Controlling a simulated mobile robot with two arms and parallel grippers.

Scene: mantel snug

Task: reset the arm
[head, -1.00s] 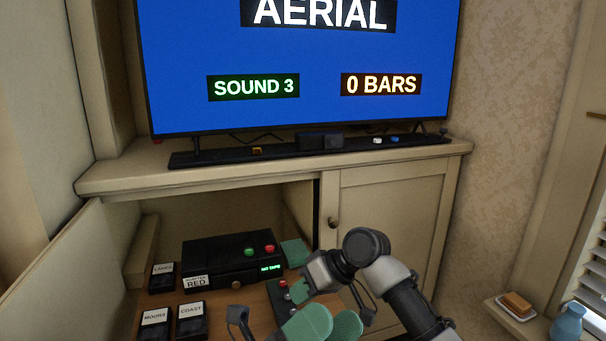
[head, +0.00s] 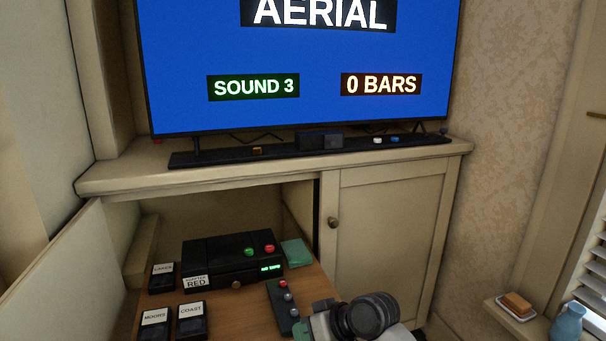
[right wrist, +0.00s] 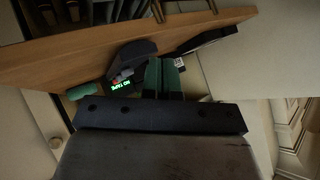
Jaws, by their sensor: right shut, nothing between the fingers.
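My right arm comes in at the bottom of the head view, its dark round joint and pale wrist low right of the pull-out shelf. My right gripper (head: 302,328) is mostly cut off by the bottom edge there. In the right wrist view its two green fingers (right wrist: 164,76) are together with nothing between them. My left gripper is not in the head view.
A black tape player (head: 222,262) with green and red buttons sits on the wooden shelf (head: 245,310). Several labelled tapes (head: 191,320) lie left. A button strip (head: 283,305) lies near my wrist. The cabinet door (head: 385,240) is shut.

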